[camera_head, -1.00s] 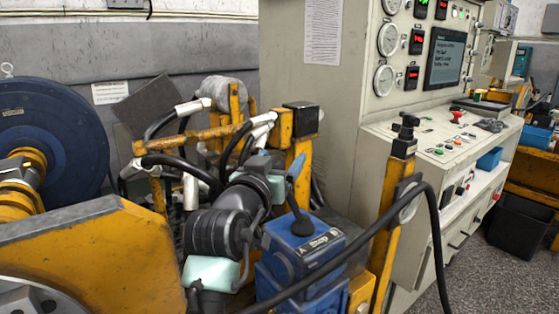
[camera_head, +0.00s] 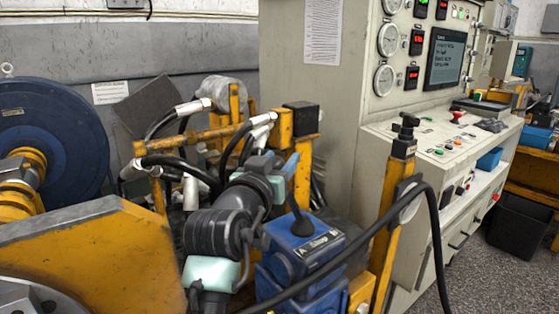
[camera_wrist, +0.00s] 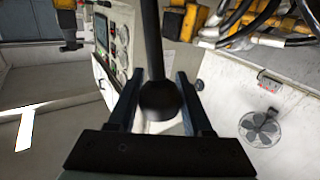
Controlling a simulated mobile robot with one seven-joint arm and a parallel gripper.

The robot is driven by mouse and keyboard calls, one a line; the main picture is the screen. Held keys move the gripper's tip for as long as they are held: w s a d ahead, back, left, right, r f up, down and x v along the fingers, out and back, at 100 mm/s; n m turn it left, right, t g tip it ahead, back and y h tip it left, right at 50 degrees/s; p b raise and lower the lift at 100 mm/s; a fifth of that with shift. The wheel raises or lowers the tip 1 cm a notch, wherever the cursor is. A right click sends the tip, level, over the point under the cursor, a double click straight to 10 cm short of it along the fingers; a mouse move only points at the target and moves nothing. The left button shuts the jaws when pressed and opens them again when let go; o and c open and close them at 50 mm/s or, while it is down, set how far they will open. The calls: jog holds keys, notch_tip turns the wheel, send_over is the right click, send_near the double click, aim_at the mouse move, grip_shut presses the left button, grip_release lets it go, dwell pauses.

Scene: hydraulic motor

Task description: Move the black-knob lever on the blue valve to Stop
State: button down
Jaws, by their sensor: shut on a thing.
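The blue valve (camera_head: 303,252) stands at the lower middle of the head view, with a black rubber boot (camera_head: 303,226) and a marked plate on top. Its dark lever (camera_head: 293,201) rises from the boot, leaning up and left toward my gripper (camera_head: 290,176). The wrist view shows the lever's black ball knob (camera_wrist: 160,99) between the two fingers of my gripper (camera_wrist: 160,95), its stem running up the picture. My gripper is shut on the knob. In the head view the fingers hide the knob.
A black hose (camera_head: 345,262) arches across the valve's front. A yellow post (camera_head: 388,230) stands right of the valve, before the control console (camera_head: 460,150). Yellow framing with hoses (camera_head: 195,155) is behind my arm. A yellow machine body (camera_head: 90,255) fills the lower left.

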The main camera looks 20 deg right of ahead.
jog(key=w+d+m+g+y+p, duration=0.2)
jog(key=d+p, duration=0.4)
jog(key=p, duration=0.4)
jog(key=shift+w+d+r+m+g+y, duration=0.25)
jog(key=shift+w+d+m+g+y, duration=0.05)
jog(key=shift+g+y, duration=0.1)
jog(key=shift+c, duration=1.7)
grip_release()
jog(key=v, duration=1.3)
